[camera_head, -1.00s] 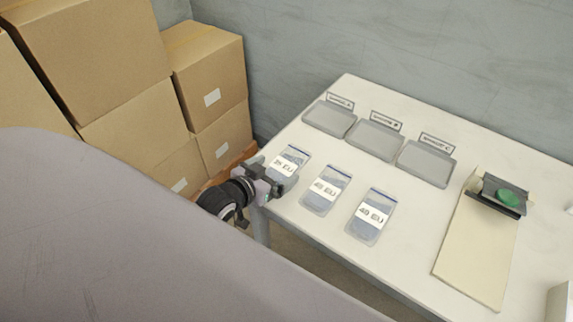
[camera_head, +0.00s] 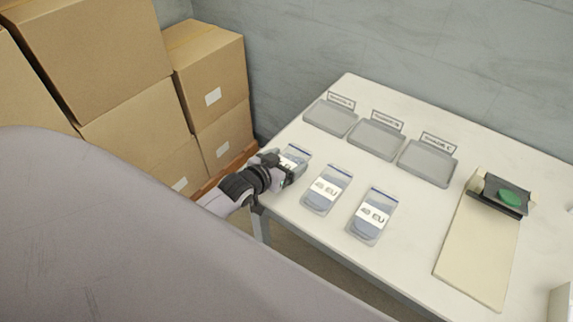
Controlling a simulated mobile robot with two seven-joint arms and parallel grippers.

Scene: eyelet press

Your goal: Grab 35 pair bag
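The 35 EU bag (camera_head: 296,153) is a clear bag with a blue top strip and a white label, lying at the left end of the row on the white table. My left gripper (camera_head: 293,170) is over its near part and hides most of its label. I cannot tell whether the fingers touch the bag or how far apart they are. Two similar bags lie to the right, the middle bag (camera_head: 327,190) and the right bag (camera_head: 372,216); the right one's label seems to read 49 EU. My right gripper is not in view.
Three grey trays with small signs stand at the back: left (camera_head: 330,117), middle (camera_head: 376,140) and right (camera_head: 427,163). A beige board (camera_head: 478,262) with a black device and green disc (camera_head: 510,198) is at the right. Cardboard boxes (camera_head: 208,75) are stacked left of the table.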

